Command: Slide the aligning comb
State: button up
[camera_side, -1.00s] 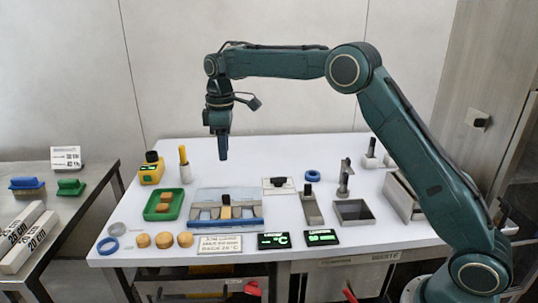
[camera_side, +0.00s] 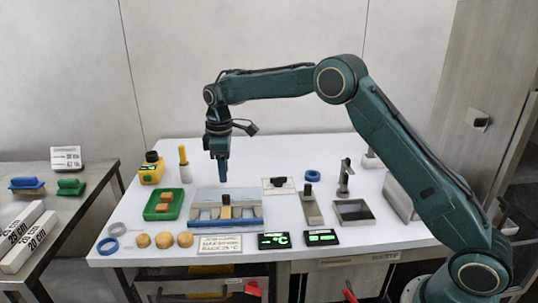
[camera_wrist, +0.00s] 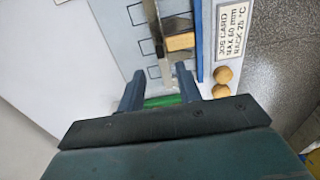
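The blue and grey enrober bed (camera_side: 255,222) lies on the white table in the side view. A pale strip with a tan block, which I take to be the aligning comb (camera_side: 225,212), sits across its front part. In the wrist view the tan block (camera_wrist: 180,42) lies against a grey metal bar (camera_wrist: 153,22), with outlined rectangles beside it. My gripper (camera_side: 222,181) points down above the back part of the bed, apart from the comb. In the wrist view its two fingers (camera_wrist: 160,74) are spread with nothing between them.
A green tray (camera_side: 155,216) with tan blocks, a yellow device (camera_side: 152,172) and a yellow-handled tool (camera_side: 184,163) stand left. Round tan pieces (camera_side: 164,240), a job card (camera_side: 220,244) and two black displays (camera_side: 322,237) line the front. Metal fixtures (camera_side: 352,212) stand right.

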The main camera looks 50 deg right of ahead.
aim_at(226, 195)
notch_tip(226, 195, down, 8)
jog(key=shift+f, duration=0.1)
dwell(0.4)
jog(key=shift+c, duration=0.2)
grip_shut()
